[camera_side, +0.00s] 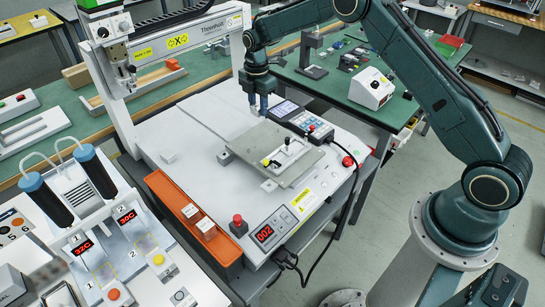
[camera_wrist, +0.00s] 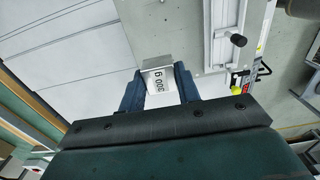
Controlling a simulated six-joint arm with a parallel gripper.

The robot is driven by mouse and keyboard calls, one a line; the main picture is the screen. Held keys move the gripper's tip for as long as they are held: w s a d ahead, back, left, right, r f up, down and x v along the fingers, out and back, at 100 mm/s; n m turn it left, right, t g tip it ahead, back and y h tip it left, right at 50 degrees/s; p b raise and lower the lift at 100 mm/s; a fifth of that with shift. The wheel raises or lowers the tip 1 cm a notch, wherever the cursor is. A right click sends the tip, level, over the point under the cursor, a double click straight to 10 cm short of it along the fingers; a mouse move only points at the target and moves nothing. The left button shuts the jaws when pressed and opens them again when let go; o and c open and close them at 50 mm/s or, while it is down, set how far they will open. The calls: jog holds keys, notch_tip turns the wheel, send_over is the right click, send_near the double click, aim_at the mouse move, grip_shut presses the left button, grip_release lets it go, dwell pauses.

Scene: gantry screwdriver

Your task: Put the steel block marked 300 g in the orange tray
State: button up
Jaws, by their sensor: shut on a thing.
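The steel block marked 300 g (camera_wrist: 160,82) is between my fingertips in the wrist view, its label upside down. My gripper (camera_side: 260,107) points down over the back of the white machine bed in the side view and is shut on this block. The fingers hide most of the block there, and I cannot tell whether it touches the bed. The orange tray (camera_side: 165,190) lies along the bed's left front edge, apart from my gripper. Two small pale blocks (camera_side: 206,227) sit at the tray.
A grey fixture plate (camera_side: 240,151) with a clamp stands just in front of my gripper. A handheld meter (camera_side: 300,118) is close on the right. The white gantry column (camera_side: 110,95) rises at the left.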

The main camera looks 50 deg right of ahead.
aim_at(258, 106)
notch_tip(258, 106, down, 6)
jog(key=shift+f, duration=0.1)
jog(key=shift+f, duration=1.85)
jog(key=shift+f, duration=0.15)
jog(key=o, duration=1.2)
jog(key=shift+c, duration=0.2)
notch_tip(258, 106, up, 14)
jog(key=shift+a+f, duration=0.1)
jog(key=shift+f, duration=0.05)
